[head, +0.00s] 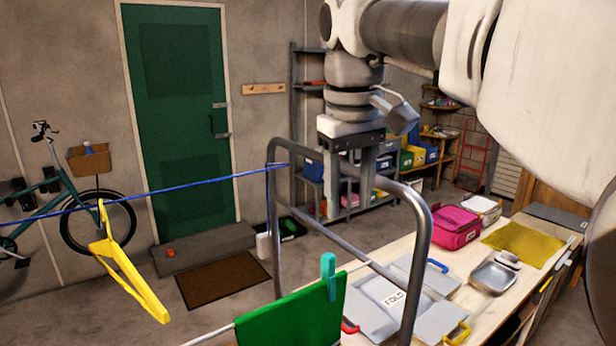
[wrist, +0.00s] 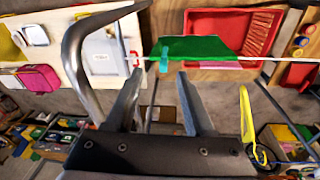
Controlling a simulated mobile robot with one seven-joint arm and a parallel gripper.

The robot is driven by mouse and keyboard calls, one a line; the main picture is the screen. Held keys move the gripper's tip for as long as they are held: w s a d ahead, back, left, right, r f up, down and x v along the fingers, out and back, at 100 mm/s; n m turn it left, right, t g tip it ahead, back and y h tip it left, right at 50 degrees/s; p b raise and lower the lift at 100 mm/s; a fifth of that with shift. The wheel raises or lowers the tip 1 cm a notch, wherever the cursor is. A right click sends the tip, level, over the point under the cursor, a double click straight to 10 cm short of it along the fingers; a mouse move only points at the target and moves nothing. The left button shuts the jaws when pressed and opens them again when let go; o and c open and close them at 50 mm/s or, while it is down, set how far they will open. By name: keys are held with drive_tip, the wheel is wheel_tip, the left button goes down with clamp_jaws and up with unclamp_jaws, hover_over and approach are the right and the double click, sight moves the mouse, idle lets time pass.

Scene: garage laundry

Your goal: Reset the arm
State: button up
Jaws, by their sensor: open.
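My gripper (head: 348,208) hangs below the arm and points down, near the upper part of a grey metal tube frame (head: 424,250). Its two fingers are spread apart with nothing between them. In the wrist view, the open fingers of my gripper (wrist: 158,84) reach toward a green cloth (wrist: 205,47) beyond them. In the head view, the green cloth (head: 295,318) hangs at the bottom with a teal clothespin (head: 328,277) on it. My arm comes in from the upper right.
A yellow hanger (head: 128,272) hangs from a blue line (head: 150,190) at the left. A wooden table (head: 455,290) at the right carries a folding board (head: 372,290), a pink bag (head: 456,228) and a metal tray (head: 493,278). Shelves stand behind the gripper.

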drive_tip(key=s+d+f+m+t+b, duration=0.1)
drive_tip(key=s+d+f, duration=0.3)
drive_tip(key=s+f, duration=0.4)
drive_tip(key=s+d+f+m+t+b, duration=0.1)
drive_tip(key=s+d+f+m+t, duration=0.2)
drive_tip(key=s+f, duration=0.5)
wheel_tip(320, 180, down, 3)
drive_tip(key=shift+d+m, duration=0.4)
drive_tip(key=shift+m, duration=0.2)
drive_tip(key=shift+w+a, duration=0.1)
drive_tip(key=shift+a, duration=0.05)
